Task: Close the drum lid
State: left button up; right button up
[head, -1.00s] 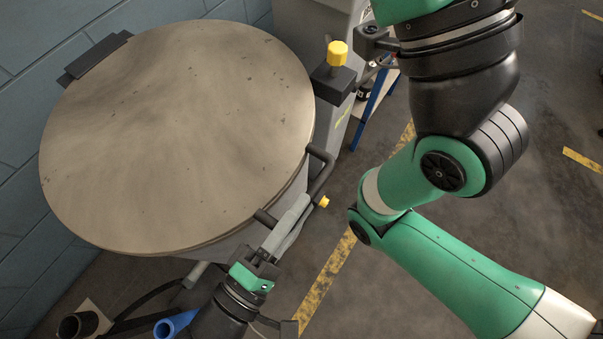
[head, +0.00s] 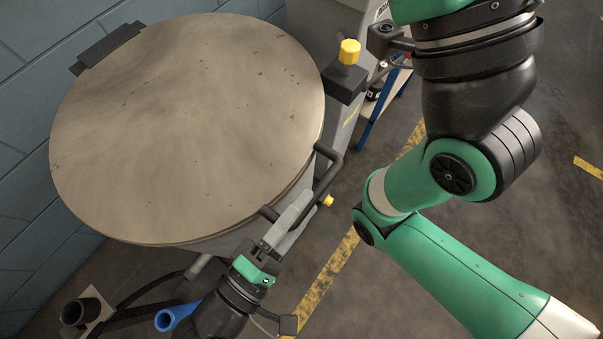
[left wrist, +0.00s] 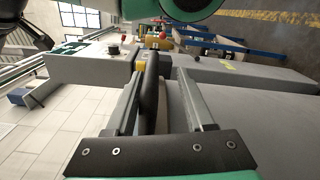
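The round, worn grey-brown drum lid (head: 187,125) lies over the drum (head: 225,238) at the left of the head view. I cannot tell if it is fully seated. A black bar handle (head: 329,170) sticks out from its right front edge and also shows in the left wrist view (left wrist: 150,85). My left gripper (head: 290,218) is at the handle's near end. In the left wrist view its two fingers (left wrist: 165,100) stand apart with the bar between them, nearer the left finger. My right gripper is out of view.
A grey post with a yellow knob (head: 349,52) stands right of the lid. A dark hinge-like block (head: 108,48) sits at the lid's back left, by the blue wall (head: 35,60). Blue pipe (head: 172,318) and black pipe (head: 80,311) ends are at lower left. Floor with yellow stripes is at right.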

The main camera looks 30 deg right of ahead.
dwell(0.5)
pick_arm(q)
jog(key=shift+s+a+r, duration=0.1)
jog(key=shift+a, duration=0.2)
jog(key=p+v, duration=0.2)
jog(key=v, duration=0.9)
